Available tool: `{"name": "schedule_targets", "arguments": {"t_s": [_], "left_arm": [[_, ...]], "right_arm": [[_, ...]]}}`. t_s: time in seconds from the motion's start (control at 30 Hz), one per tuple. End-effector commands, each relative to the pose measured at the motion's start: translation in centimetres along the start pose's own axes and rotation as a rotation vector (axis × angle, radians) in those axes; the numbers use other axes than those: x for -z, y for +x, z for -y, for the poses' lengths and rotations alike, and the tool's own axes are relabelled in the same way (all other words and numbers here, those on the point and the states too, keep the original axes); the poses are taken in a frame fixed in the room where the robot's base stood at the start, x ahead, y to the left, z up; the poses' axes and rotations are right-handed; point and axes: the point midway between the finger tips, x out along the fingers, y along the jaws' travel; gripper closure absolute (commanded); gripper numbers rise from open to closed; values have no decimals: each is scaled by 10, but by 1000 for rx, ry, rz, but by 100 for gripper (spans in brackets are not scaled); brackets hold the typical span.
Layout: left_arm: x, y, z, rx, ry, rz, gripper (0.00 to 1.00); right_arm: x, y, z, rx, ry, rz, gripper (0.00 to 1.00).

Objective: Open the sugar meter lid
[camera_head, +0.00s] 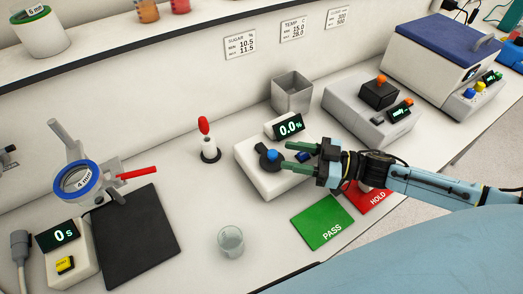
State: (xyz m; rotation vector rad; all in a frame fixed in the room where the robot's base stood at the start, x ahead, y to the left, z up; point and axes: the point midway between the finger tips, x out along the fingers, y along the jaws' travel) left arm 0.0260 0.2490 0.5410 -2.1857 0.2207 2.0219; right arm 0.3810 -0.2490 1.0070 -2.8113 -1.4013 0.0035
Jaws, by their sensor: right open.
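The sugar meter (262,183) is a white box on the counter with a tilted display (289,128) reading 0.0 %. Its small round dark lid (268,161), with a blue knob on top, lies on the left part of the meter's top and looks closed. A dark blue button (304,156) sits to its right, partly behind my gripper. My right gripper (292,151) reaches in from the right over the meter. Its two green fingers are apart and empty, with their tips just right of the blue knob. My left gripper is not in view.
A green PASS mat (322,220) and a red HOLD mat (364,199) lie below my right arm. A glass beaker (230,240) stands in front. A red-tipped stand (209,145), metal bin (292,92) and grey device (352,113) surround the meter. A black mat (128,240) lies left.

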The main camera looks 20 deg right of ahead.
Motion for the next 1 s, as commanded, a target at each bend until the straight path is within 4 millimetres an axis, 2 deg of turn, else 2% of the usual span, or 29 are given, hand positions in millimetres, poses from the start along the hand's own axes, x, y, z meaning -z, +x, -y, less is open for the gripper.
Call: {"name": "schedule_targets", "arguments": {"t_s": [0.5,0.87,1.0], "left_arm": [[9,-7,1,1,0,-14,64],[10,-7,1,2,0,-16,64],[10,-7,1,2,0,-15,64]], "right_arm": [[1,67,0,-1,1,-3,55],[0,74,0,0,0,0,55],[0,74,0,0,1,0,72]]}}
